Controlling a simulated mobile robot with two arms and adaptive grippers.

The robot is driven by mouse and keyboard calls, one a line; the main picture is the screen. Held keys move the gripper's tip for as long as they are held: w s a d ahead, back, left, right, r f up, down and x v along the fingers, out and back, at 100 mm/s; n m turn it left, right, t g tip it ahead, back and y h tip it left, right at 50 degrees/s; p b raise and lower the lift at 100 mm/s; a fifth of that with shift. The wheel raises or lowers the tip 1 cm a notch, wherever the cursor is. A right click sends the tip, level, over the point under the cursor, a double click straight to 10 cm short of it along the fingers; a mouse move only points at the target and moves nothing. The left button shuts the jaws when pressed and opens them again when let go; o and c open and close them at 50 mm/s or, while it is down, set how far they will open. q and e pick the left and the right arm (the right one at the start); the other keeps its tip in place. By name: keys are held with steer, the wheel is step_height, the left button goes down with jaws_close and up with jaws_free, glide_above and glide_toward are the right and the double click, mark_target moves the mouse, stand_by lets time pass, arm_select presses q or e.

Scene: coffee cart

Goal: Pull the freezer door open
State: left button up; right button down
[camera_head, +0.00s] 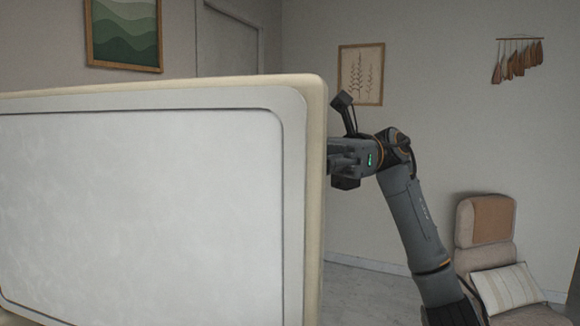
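The freezer door (150,210) fills the left and middle of the head view, standing upright and swung open. I see its pale inner panel, with a grey border and a cream outer edge. My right gripper (343,160) is just beyond the door's right edge, near the upper part. Its fingertips are hidden behind that edge, so I cannot tell whether they are shut or touch a handle. No handle shows from this side. My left gripper is not in view.
A beige chair (486,221) with a striped cushion (505,288) stands at the lower right. Grey floor (365,295) shows between the door and my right arm. The door hides what lies behind it. Pictures hang on the walls.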

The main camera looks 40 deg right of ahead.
steer(key=shift+w+d, duration=0.1)
steer(key=shift+d, duration=0.15)
steer(key=c, duration=1.4)
jaws_free()
steer(key=shift+d+r, duration=0.1)
steer(key=shift+o, duration=0.9)
steer(key=shift+s+d, duration=0.2)
steer(key=shift+s, duration=0.15)
steer(key=shift+w+a, duration=0.15)
steer(key=shift+w, duration=0.05)
steer(key=d, duration=1.2)
steer(key=shift+w, duration=0.15)
steer(key=shift+d, duration=0.1)
